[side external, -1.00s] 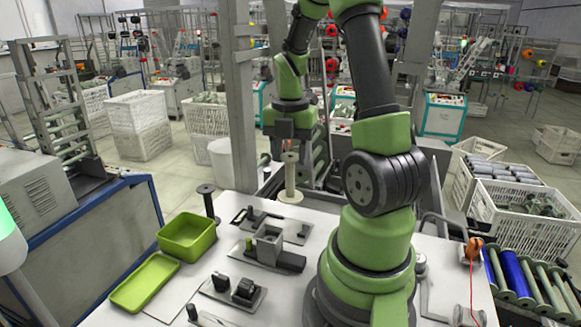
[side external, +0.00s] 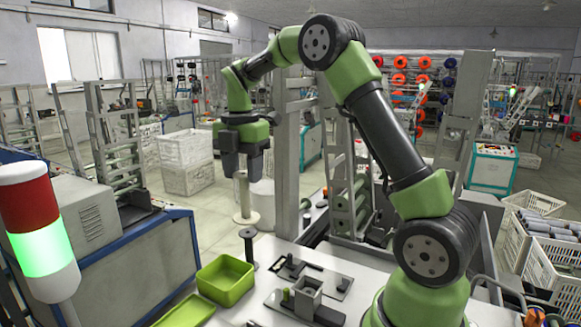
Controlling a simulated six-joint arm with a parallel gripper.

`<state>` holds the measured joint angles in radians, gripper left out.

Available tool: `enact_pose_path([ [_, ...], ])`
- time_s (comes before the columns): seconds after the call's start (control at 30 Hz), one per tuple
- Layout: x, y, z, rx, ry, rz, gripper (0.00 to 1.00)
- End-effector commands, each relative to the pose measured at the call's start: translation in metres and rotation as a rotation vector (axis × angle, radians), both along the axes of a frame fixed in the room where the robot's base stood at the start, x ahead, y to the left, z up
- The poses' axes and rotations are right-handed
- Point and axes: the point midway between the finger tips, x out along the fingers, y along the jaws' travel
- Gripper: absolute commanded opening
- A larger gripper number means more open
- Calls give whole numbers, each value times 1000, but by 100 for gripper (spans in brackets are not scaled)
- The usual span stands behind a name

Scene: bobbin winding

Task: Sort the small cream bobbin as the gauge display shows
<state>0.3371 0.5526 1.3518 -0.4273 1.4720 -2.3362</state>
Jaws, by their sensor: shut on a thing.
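My gripper (side external: 241,170) is shut on the cream bobbin (side external: 243,197), which hangs upright below the jaws with its wide lower flange clear of the table. The jaws hide its top end. It is above and behind a dark spool (side external: 249,250) in the picture. A grey gauge-like block with a square opening (side external: 307,297) stands on a dark base on the white table. I cannot make out a gauge display or reading.
A deep green bin (side external: 225,292) and a shallow green tray (side external: 187,314) sit at the table's left. A signal tower (side external: 40,250) with its green section lit stands front left. A blue-sided machine (side external: 150,262) is beyond it. Small fixtures (side external: 291,266) lie behind the block.

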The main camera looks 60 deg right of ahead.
Motion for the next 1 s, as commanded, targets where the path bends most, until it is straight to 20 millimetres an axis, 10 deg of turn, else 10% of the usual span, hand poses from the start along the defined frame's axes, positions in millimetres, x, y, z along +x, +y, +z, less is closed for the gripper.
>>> enact_pose_path([
  [0.23,37,45,-4,1,-2,1,30],
  [1.0,35,42,-85,1,0,-4,30],
])
